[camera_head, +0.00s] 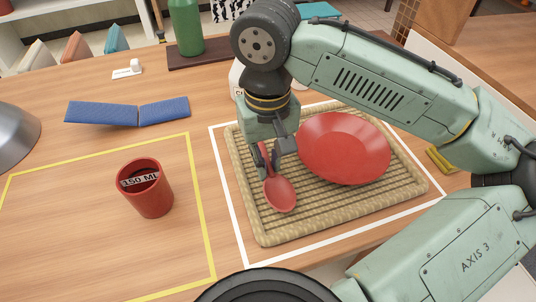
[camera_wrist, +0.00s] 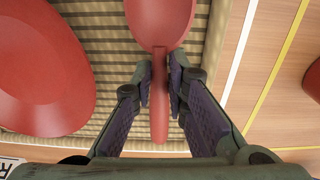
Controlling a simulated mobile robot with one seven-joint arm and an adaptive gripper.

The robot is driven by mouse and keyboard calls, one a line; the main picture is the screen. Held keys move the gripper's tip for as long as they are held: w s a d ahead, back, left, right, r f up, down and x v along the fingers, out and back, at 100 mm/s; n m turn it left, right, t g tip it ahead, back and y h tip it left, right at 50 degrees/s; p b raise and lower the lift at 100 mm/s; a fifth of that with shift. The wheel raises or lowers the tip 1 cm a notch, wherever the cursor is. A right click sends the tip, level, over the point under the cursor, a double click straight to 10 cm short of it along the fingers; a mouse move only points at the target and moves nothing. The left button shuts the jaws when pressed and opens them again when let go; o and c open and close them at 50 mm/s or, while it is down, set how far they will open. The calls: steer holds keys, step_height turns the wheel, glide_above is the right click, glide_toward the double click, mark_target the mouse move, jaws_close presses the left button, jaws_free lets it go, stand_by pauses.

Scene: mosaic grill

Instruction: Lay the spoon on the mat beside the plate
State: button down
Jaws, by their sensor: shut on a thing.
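The red spoon (camera_head: 280,194) is over the left part of the woven mat (camera_head: 264,231), to the left of the red plate (camera_head: 344,147). My gripper (camera_head: 268,158) is shut on the spoon's handle. In the wrist view the handle (camera_wrist: 159,110) is between the two fingers (camera_wrist: 160,90), with the bowl pointing away from the gripper. The plate (camera_wrist: 40,65) is at the left of that view, apart from the spoon, on the mat (camera_wrist: 110,60). I cannot tell whether the spoon touches the mat.
A red measuring cup (camera_head: 146,190) stands left of the mat, inside a yellow outline. A white outline surrounds the mat. A blue folded item (camera_head: 128,110), a green bottle (camera_head: 186,28) on a dark board, and a metal bowl (camera_head: 14,135) are farther off.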

steer(key=c, duration=1.5)
jaws_free()
step_height(320, 180, up, 12)
steer(key=shift+s, duration=0.1)
